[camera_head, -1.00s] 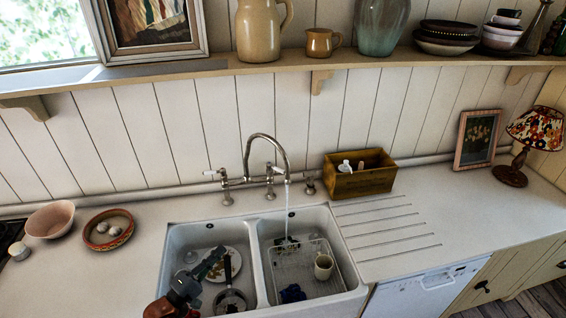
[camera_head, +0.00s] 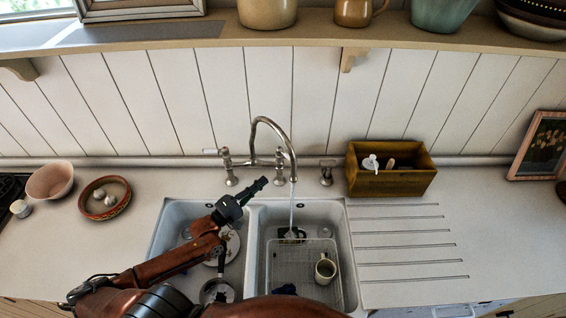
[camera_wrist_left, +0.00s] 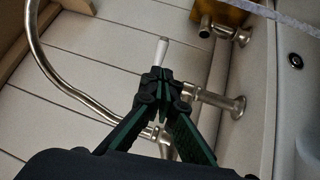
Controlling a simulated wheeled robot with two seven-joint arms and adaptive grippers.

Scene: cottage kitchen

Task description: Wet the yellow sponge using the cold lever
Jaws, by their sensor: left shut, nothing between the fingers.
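The metal tap (camera_head: 256,130) arches over the double sink. A water stream (camera_head: 291,205) falls from its spout into the right basin. A white-handled lever (camera_head: 210,151) points left on the left valve. My left gripper (camera_head: 264,181) is shut and empty, over the basin divider near the right valve. In the left wrist view, a white lever handle (camera_wrist_left: 162,50) stands just beyond the shut fingertips (camera_wrist_left: 160,73); contact cannot be told. A small dark and yellowish item (camera_head: 293,235), perhaps the sponge, is under the stream; its details are unclear. My right gripper is out of view.
A wire rack (camera_head: 282,262) with a mug (camera_head: 325,268) sits in the right basin. Dishes (camera_head: 228,247) and a pan lie in the left one. A wooden box (camera_head: 390,182) stands right of the tap. The ribbed drainer (camera_head: 405,240) is clear.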

